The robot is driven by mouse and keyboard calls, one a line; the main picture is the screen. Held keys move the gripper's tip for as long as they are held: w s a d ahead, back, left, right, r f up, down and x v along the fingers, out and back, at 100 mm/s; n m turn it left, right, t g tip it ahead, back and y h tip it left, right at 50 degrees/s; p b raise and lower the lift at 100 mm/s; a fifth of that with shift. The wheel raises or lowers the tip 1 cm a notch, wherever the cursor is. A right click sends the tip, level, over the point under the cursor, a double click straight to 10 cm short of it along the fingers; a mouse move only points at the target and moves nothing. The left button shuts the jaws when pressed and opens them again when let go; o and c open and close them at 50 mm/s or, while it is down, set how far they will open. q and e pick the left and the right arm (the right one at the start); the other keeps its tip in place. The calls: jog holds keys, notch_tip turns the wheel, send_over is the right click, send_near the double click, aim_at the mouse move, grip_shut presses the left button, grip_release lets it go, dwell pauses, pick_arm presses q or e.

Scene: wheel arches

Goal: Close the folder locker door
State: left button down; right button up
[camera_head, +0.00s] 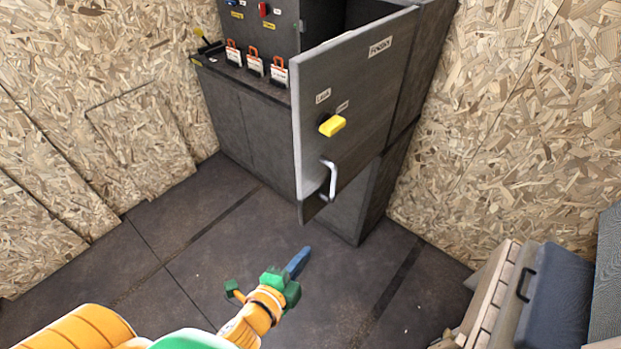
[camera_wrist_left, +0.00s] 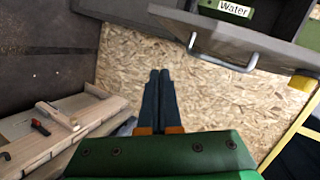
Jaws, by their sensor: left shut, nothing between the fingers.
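The grey folder locker door (camera_head: 350,100) stands swung open in the head view, jutting toward me from the dark cabinet. It carries a label near its top, a yellow knob (camera_head: 332,125) and a pale bar handle (camera_head: 330,180) low near its free edge. My left gripper (camera_head: 299,260) is shut and empty, below the door and apart from it. In the left wrist view its dark fingers (camera_wrist_left: 160,75) lie together with nothing between them. My right gripper is not in view.
Orange-shackled tags (camera_head: 255,67) stand on the lower cabinet (camera_head: 245,115). Wooden and blue-grey pieces (camera_head: 540,295) are at the lower right. Chipboard walls surround the place. The floor is clear.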

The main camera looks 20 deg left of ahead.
aim_at(310, 171)
pick_arm(q)
notch_tip(310, 171, up, 14)
jog(key=m+t+b, duration=0.1)
jog(key=m+t, duration=0.2)
jog(key=t, duration=0.1)
jog(key=w, duration=0.4)
jog(key=w+a+p, duration=0.1)
jog(key=w, duration=0.2)
jog(key=w+a, duration=0.1)
jog(key=w, duration=0.3)
jog(key=shift+w+a+r, duration=0.25)
jog(key=shift+w+r, duration=0.05)
jog(key=shift+r, duration=0.05)
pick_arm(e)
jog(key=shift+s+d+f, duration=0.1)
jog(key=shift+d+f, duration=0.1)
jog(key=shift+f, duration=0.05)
